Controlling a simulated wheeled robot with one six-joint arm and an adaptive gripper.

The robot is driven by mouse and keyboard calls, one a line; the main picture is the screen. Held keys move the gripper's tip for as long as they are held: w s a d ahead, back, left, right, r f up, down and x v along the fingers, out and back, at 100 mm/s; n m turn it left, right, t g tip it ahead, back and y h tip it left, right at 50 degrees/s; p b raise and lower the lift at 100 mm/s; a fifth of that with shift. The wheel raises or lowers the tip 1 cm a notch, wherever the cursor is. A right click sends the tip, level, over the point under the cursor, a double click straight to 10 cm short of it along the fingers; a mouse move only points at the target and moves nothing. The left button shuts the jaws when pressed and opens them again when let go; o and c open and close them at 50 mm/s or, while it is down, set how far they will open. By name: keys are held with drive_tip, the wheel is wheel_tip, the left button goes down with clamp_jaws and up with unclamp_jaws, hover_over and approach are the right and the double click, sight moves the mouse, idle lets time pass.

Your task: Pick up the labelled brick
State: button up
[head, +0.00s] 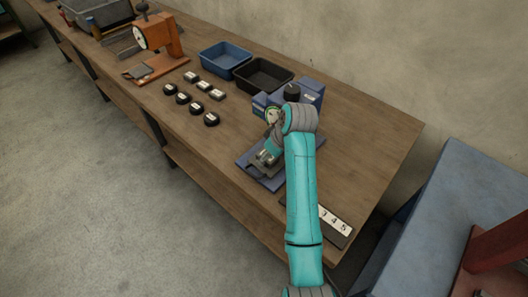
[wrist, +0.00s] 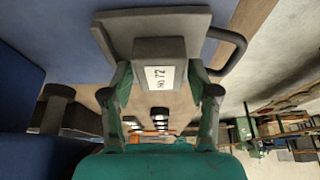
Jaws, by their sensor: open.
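A grey brick (wrist: 150,50) with a white label reading "NO 72" (wrist: 160,78) shows close up in the wrist view, in front of a wider grey plate (wrist: 110,33). My gripper (wrist: 160,74) is open, with one finger on each side of the brick; narrow gaps show between fingers and brick. In the head view my gripper (head: 267,156) is low over a blue slab (head: 267,182) on the bench, and my arm partly hides the brick there. A dark bent handle (wrist: 238,50) stands beside the plate in the wrist view.
On the wooden bench (head: 370,130), a blue machine (head: 310,92) stands close behind my gripper. A black tray (head: 264,76), a blue tray (head: 226,58), several labelled blocks (head: 204,86) and black round pieces (head: 183,98) lie left. A number strip (head: 336,221) lies right.

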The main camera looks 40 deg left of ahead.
drive_tip(key=c, duration=1.1)
drive_tip(key=shift+o, duration=0.2)
